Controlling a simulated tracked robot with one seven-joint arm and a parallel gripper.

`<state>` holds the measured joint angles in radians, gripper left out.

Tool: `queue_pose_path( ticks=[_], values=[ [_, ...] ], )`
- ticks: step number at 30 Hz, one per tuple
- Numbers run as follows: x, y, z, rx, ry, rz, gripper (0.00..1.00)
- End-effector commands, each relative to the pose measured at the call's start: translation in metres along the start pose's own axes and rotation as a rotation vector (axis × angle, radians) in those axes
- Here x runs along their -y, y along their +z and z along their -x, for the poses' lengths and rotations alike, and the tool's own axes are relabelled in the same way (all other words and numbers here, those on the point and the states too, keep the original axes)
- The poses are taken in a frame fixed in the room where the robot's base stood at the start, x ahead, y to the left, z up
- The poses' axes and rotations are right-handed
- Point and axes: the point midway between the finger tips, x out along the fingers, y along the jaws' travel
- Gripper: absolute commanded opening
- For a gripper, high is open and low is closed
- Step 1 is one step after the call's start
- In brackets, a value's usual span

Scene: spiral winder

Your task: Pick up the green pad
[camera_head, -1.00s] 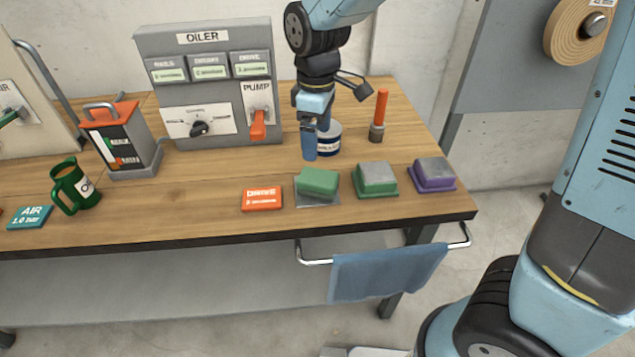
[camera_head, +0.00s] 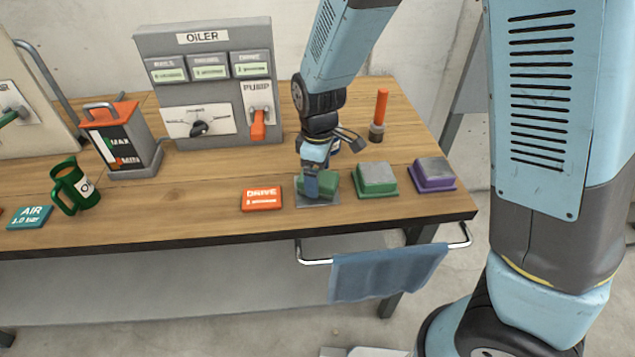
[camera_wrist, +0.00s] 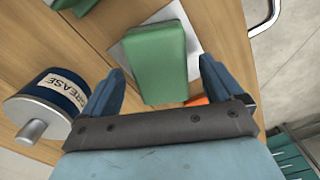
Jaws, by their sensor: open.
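The green pad (camera_wrist: 158,62) is a plain green block on a grey plate (camera_wrist: 192,37) on the bench. In the wrist view it lies between and just beyond the two blue fingers of my open gripper (camera_wrist: 163,85), with gaps on both sides. In the head view my gripper (camera_head: 312,185) is low at the pad, and its fingers hide part of the green pad (camera_head: 328,183). Whether the fingers touch the pad cannot be told.
A grey-topped green block (camera_head: 377,178) and a grey-topped purple block (camera_head: 433,172) stand to the right. An orange DRIVE card (camera_head: 262,199) lies to the left. A grease tin (camera_wrist: 48,100) stands close by. A rail with a blue cloth (camera_head: 385,273) hangs off the front edge.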

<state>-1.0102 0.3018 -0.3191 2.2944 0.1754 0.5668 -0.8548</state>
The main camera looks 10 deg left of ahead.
Motion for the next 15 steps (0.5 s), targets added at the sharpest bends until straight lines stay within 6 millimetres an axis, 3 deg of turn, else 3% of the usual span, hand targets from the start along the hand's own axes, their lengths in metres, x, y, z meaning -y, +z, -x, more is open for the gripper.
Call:
queue_pose_path(
  ticks=[4, 13, 15],
  values=[
    [0.0003, 0.0002, -0.013, 0.001, -0.001, 0.0, 0.94],
    [0.0, 0.0002, -0.0157, 0.0, 0.001, 0.0, 0.94],
    [0.0001, 0.0002, -0.0157, 0.0, 0.001, 0.0, 0.87]
  ],
)
